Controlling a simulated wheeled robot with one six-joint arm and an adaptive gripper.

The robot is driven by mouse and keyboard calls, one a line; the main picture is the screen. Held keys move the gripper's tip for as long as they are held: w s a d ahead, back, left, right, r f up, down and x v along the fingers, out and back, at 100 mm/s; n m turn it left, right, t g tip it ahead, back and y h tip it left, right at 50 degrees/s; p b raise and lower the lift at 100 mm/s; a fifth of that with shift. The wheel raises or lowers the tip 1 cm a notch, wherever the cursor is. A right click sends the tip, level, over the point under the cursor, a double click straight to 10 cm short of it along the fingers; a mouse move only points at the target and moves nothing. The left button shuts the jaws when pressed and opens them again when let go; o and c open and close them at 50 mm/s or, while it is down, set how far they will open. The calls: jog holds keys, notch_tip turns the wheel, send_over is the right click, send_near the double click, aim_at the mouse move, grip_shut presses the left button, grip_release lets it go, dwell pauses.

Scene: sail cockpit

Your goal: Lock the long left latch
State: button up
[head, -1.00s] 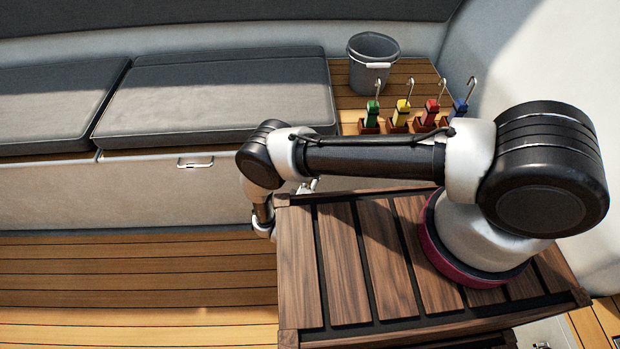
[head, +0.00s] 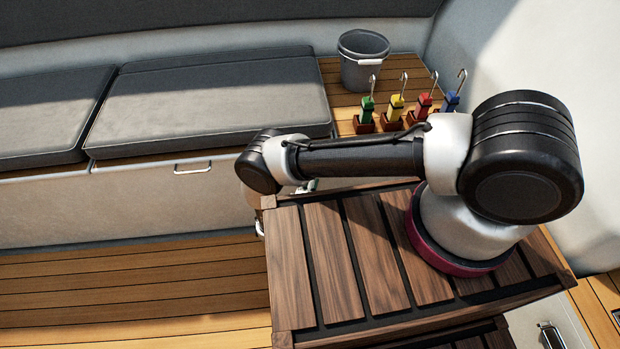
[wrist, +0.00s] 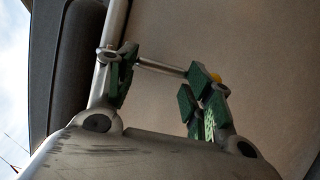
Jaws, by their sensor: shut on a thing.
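In the wrist view, my gripper (wrist: 160,85) has its two green-padded fingers on either side of a thin metal bar (wrist: 162,67), beside a pale panel. The bar runs from one finger to the other, and I take it to be the long latch. Its ends are hidden by the fingers, so I cannot tell whether it is locked. In the head view, my gripper is mostly hidden behind my arm and the slatted wooden top. A silver handle (head: 193,169) shows on the pale bench front, away from my arm.
Grey cushions (head: 210,98) lie on the bench. A grey bucket (head: 363,62) and several coloured hooked items (head: 396,106) stand at the back right. The slatted wooden top (head: 335,260) is beneath my arm. Floor (head: 130,290) at the left is clear. Another metal handle (head: 552,338) shows lower right.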

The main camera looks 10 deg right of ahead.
jog(key=o, duration=1.4)
jog(key=shift+w, duration=0.15)
jog(key=shift+o, duration=0.2)
notch_tip(320, 180, up, 10)
